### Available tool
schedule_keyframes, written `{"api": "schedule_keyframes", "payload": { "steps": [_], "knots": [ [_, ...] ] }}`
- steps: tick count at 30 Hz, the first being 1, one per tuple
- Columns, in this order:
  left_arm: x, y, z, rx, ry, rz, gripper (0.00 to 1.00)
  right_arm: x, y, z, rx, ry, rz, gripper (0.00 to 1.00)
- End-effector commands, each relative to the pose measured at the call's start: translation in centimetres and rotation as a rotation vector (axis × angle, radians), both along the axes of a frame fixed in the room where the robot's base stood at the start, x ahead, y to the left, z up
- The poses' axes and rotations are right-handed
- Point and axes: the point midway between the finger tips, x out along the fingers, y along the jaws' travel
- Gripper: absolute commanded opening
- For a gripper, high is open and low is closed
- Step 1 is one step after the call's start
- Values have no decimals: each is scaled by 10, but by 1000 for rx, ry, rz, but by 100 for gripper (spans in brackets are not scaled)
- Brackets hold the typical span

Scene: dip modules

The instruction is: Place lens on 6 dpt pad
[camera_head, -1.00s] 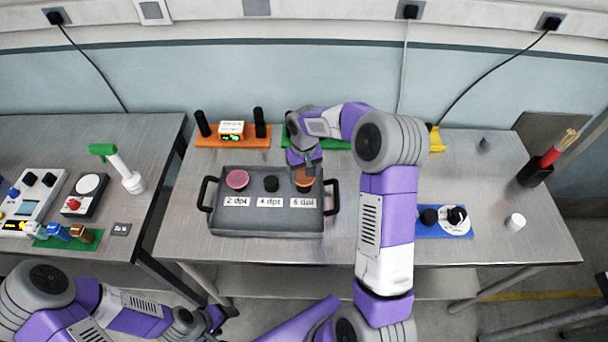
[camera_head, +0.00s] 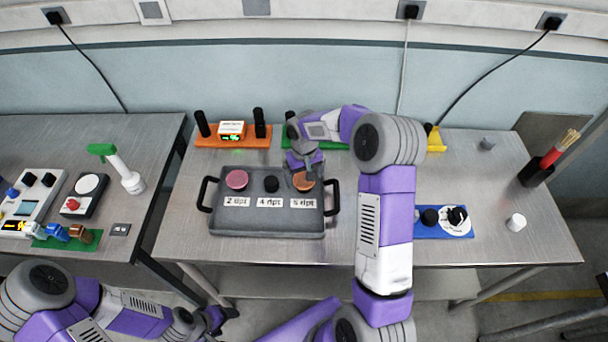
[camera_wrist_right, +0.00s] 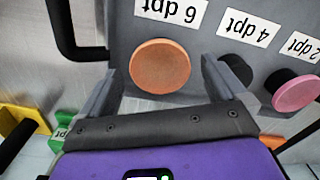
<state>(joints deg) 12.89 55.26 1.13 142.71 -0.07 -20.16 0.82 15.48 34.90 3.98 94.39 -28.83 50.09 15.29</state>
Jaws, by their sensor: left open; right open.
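The orange lens (camera_head: 303,183) is a flat round disc at the 6 dpt position of the grey tray (camera_head: 268,222). It hides the pad under it. In the right wrist view the orange lens (camera_wrist_right: 160,67) lies between the two fingers of my right gripper (camera_wrist_right: 160,82), beside the 6 dpt label (camera_wrist_right: 172,12). The fingers are open, with a gap on each side of the lens. My right gripper (camera_head: 304,172) is just over the lens in the head view. My left gripper (camera_head: 222,318) is open and empty, low in front of the tables.
The pink lens (camera_head: 237,180) sits at 2 dpt; the black 4 dpt pad (camera_head: 271,184) is bare. Black handles flank the tray. An orange stand (camera_head: 205,143) and a green stand (camera_head: 330,145) are behind it. A blue board (camera_head: 425,232) lies to the right.

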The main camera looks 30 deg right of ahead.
Motion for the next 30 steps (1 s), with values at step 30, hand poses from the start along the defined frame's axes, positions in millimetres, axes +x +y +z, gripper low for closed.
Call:
{"api": "schedule_keyframes", "payload": {
  "steps": [30],
  "knots": [
    [0, 0, 14, 0, 0, 0, 67, 0, 0, 122, 0, 0, 0, 98]
  ]
}}
